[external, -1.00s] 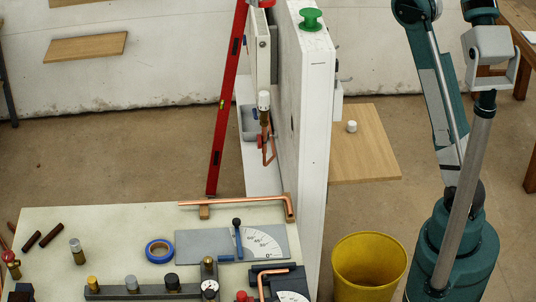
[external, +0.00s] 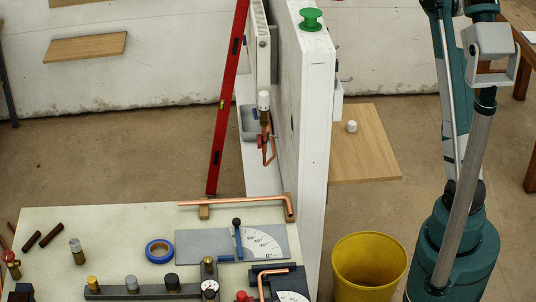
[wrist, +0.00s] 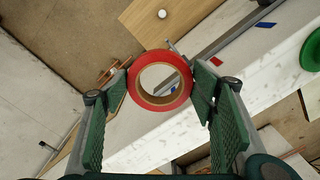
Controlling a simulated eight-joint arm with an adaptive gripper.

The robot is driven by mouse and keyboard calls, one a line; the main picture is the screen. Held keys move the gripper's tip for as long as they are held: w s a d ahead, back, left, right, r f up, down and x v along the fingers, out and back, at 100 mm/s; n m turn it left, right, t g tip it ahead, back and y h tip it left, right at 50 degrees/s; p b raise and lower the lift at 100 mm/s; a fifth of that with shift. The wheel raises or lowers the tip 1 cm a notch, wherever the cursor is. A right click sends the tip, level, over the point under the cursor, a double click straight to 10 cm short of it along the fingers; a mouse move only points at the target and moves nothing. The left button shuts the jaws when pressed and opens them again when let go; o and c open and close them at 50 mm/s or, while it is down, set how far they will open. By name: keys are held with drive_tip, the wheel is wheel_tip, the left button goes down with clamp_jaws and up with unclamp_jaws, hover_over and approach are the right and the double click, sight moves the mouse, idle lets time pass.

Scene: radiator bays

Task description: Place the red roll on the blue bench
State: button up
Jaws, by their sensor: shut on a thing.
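The red roll (wrist: 160,56), a ring of tape with a tan core, shows in the wrist view. My gripper (wrist: 160,86) has its green ribbed fingers on either side of the roll and is shut on it. The roll is held above a white partition top. My gripper and the red roll are out of the external view. I cannot make out a blue bench in either view; the bench (external: 120,225) at the front left has a pale top.
The tall white partition (external: 314,130) carries a green spool (external: 311,19). A red level (external: 229,100) leans beside it. A yellow bucket (external: 369,262) stands on the floor near my base. A wooden board (external: 370,150) bears a small white roll (external: 352,126). The pale bench holds a blue tape roll (external: 159,251) and pipe tools.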

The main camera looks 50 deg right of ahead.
drive_tip(key=s+d+f, duration=0.3)
drive_tip(key=s+f, duration=0.3)
drive_tip(key=f, duration=0.4)
drive_tip(key=s+d+f+m, duration=0.1)
drive_tip(key=s+d+f, duration=0.1)
drive_tip(key=s+f, duration=0.55)
drive_tip(key=s+d+f, duration=0.3)
drive_tip(key=s+f, duration=0.1)
drive_tip(key=f, duration=0.7)
drive_tip(key=s+a+f, duration=0.3)
drive_tip(key=s+f, duration=0.7)
drive_tip(key=s+a+f+m+b, duration=0.1)
drive_tip(key=s+a+f, duration=0.3)
drive_tip(key=s+f, duration=0.7)
drive_tip(key=shift+f, duration=0.25)
drive_tip(key=shift+w+a, duration=0.1)
drive_tip(key=b, duration=0.2)
hover_over(363, 157)
wheel_tip(363, 157, down, 2)
drive_tip(key=shift+f, duration=0.15)
drive_tip(key=shift+a+f, duration=0.1)
drive_tip(key=shift+f, duration=0.3)
